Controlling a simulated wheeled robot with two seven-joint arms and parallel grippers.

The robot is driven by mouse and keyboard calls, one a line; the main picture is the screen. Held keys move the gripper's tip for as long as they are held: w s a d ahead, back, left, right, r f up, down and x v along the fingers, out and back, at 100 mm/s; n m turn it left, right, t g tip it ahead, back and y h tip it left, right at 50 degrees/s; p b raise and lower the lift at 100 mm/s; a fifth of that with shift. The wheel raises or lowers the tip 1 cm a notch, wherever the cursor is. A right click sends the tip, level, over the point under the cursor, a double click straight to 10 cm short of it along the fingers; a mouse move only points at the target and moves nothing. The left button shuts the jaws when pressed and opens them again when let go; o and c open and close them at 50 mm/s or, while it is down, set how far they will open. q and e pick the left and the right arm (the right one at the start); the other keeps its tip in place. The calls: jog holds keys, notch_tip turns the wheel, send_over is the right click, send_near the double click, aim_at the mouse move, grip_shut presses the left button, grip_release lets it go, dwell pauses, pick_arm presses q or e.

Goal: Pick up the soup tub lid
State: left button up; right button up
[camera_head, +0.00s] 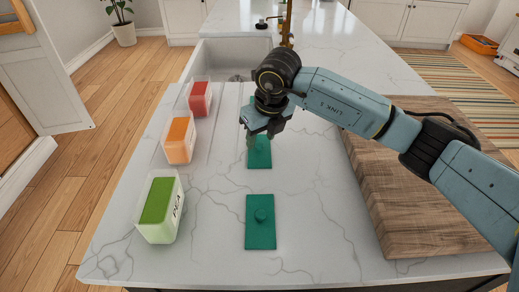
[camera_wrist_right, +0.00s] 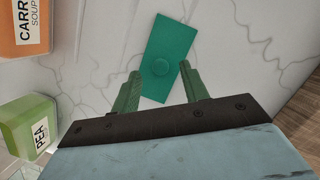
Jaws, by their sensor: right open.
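Flat green rectangular lids lie on the white marble counter. The near lid (camera_head: 260,221), with a round knob, lies clear of my arm in the head view. Another lid (camera_head: 259,155) lies farther back, partly hidden under my right gripper (camera_head: 260,138). In the right wrist view, a green lid (camera_wrist_right: 165,40) with a round knob lies just ahead of and between the open green fingers of my right gripper (camera_wrist_right: 160,71). The fingers are apart and hold nothing. A pea soup tub (camera_head: 158,208), a carrot soup tub (camera_head: 179,138) and a red tub (camera_head: 199,98) stand at the left.
A thick wooden board (camera_head: 400,190) lies on the right under my right arm. A sink (camera_head: 228,62) and brass tap (camera_head: 287,25) are at the back. Bare counter (camera_head: 215,240) surrounds the near lid. The counter's front edge runs along the bottom.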

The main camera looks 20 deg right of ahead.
jog(key=shift+x, duration=1)
grip_shut()
